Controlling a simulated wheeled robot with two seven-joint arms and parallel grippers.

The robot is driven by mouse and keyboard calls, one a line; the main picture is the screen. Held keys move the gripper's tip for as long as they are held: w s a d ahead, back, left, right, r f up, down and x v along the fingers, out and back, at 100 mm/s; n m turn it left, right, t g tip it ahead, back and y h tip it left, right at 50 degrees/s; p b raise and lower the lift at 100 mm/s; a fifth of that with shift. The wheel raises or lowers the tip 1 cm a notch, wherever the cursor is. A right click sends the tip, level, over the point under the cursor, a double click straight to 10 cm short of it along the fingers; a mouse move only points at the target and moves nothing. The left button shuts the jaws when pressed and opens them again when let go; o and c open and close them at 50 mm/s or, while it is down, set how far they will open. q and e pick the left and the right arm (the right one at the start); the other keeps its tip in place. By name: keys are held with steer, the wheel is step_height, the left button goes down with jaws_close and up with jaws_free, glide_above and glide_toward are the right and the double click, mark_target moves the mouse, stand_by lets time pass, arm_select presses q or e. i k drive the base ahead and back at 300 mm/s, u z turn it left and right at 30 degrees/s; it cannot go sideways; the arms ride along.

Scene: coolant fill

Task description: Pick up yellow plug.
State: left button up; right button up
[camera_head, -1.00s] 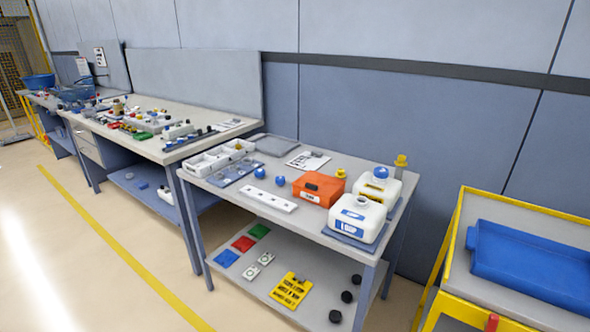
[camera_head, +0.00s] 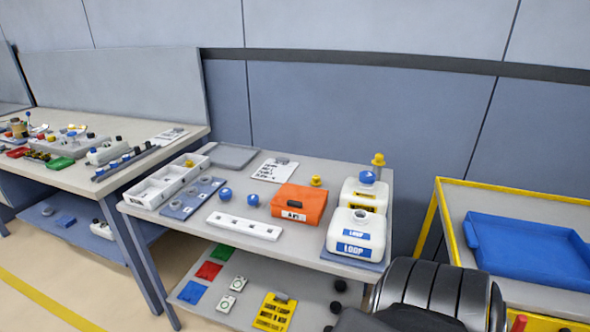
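Several small yellow pieces show on the near table, and I cannot tell which is the yellow plug. A yellow knobbed piece (camera_head: 316,181) is at the back edge of the orange box (camera_head: 299,203); I cannot tell whether it rests on the box or behind it. Another yellow knobbed piece (camera_head: 378,160) tops a grey post at the table's back right corner. A tiny yellow piece (camera_head: 189,163) is in the white compartment tray (camera_head: 152,193) at the left. A dark ribbed part of my arm enters at the bottom right. Neither gripper shows.
Two white jugs, the front one (camera_head: 355,237) labelled LOOP, stand at the table's right end. Blue round pieces and a white holed strip (camera_head: 244,226) lie left of the orange box. A yellow-framed cart with a blue tray (camera_head: 528,250) stands to the right.

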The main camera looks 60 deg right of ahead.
mark_target(315, 182)
steer(key=z, duration=0.4)
steer(key=i, duration=0.65)
steer(key=z, duration=0.7)
